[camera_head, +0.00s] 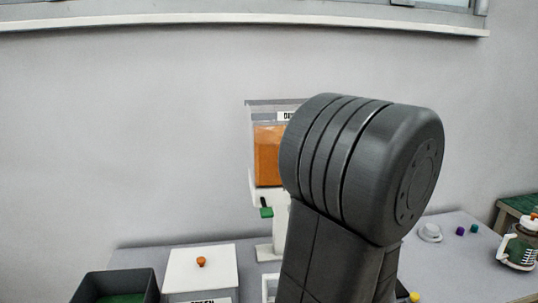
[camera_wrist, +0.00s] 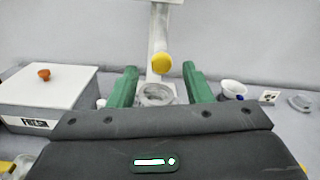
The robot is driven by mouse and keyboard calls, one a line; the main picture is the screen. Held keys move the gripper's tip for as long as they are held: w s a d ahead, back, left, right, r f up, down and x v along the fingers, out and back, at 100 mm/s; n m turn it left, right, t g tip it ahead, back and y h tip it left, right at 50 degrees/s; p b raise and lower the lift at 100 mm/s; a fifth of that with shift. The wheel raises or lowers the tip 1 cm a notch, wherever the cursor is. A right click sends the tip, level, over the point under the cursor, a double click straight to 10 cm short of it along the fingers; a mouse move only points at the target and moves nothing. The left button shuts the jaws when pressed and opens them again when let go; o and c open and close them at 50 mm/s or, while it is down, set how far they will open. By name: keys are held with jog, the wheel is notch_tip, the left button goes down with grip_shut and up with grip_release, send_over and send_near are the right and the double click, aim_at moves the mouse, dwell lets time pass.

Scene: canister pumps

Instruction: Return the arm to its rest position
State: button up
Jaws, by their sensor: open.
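My gripper (camera_wrist: 160,88) shows in the wrist view with its two green fingers apart and nothing held between them. Beyond the fingers stands a white post with a yellow round knob (camera_wrist: 161,63), and a clear round dish (camera_wrist: 157,94) sits at its foot. My dark arm covers the middle right of the head view, and my gripper is not seen there. A dispenser with an orange filling (camera_head: 268,155) and a green tab (camera_head: 266,212) stands behind my arm, partly hidden by it.
A white box with an orange knob (camera_head: 200,268) and a dark bin (camera_head: 117,287) stand at the left of the grey table. The wall above is bare.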

jog(key=shift+s+d, duration=0.6)
jog(key=shift+s, duration=3.25)
jog(key=w, duration=0.4)
jog(key=w+a, duration=0.1)
jog(key=w, duration=0.4)
jog(key=w+a, duration=0.1)
jog(key=w, duration=0.3)
jog(key=shift+w+a+p, duration=0.1)
jog(key=shift+w+p, duration=0.15)
jog(key=shift+p, duration=0.15)
jog(key=shift+w+d+r+p, duration=0.1)
jog(key=shift+w+d+p, duration=0.05)
jog(key=shift+d+p, duration=0.15)
jog(key=shift+d+n+y, duration=0.3)
jog(key=shift+n+y, duration=0.1)
jog(key=shift+y, duration=0.1)
jog(key=shift+a, duration=0.1)
